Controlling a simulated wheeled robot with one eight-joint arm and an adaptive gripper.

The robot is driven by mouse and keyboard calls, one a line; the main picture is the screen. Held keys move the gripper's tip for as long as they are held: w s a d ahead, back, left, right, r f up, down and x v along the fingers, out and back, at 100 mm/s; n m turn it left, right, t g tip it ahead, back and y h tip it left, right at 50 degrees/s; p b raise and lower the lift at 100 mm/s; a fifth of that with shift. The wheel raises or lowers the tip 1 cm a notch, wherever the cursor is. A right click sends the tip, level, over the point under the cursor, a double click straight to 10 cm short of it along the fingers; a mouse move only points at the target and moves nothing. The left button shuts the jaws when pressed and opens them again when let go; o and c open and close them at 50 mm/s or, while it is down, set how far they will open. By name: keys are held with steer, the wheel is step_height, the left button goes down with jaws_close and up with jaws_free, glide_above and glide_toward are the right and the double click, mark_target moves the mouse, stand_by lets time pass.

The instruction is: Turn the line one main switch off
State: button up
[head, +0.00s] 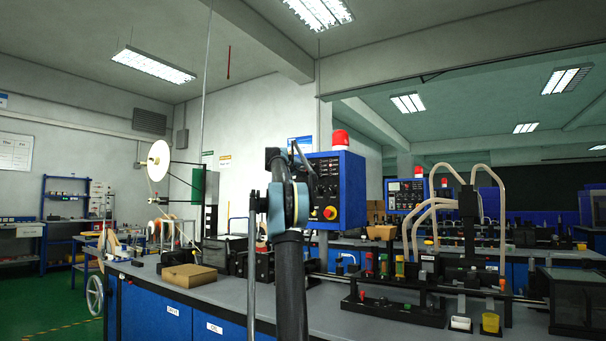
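A blue control box (351,188) with a dark front panel and a red beacon (339,140) on top stands behind the bench, right of my arm. A red knob on a yellow plate (329,213) sits low on its panel. It may be the main switch; its setting is too small to read. My arm rises from the bottom middle, and its joint covers the box's left edge. Dark parts at its upper end seem to belong to my gripper (285,158); its fingers are not clear, and neither is any contact with the box.
A grey bench with blue cabinets (228,330) runs across the front. It bears a cardboard box (189,276), a black fixture (395,310) and a yellow cup (490,323). A second control box (405,194) stands farther back. Green floor (45,300) lies open at left.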

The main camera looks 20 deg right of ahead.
steer(key=n, duration=0.4)
steer(key=shift+w+n, duration=0.1)
steer(key=shift+n, duration=0.2)
steer(key=n, duration=0.4)
steer(key=shift+a+n, duration=0.1)
steer(key=shift+n, duration=0.2)
steer(key=n, duration=0.4)
steer(key=shift+f, duration=0.1)
steer(key=shift+n, duration=2.1)
steer(key=o, duration=1)
steer(key=shift+o, duration=0.3)
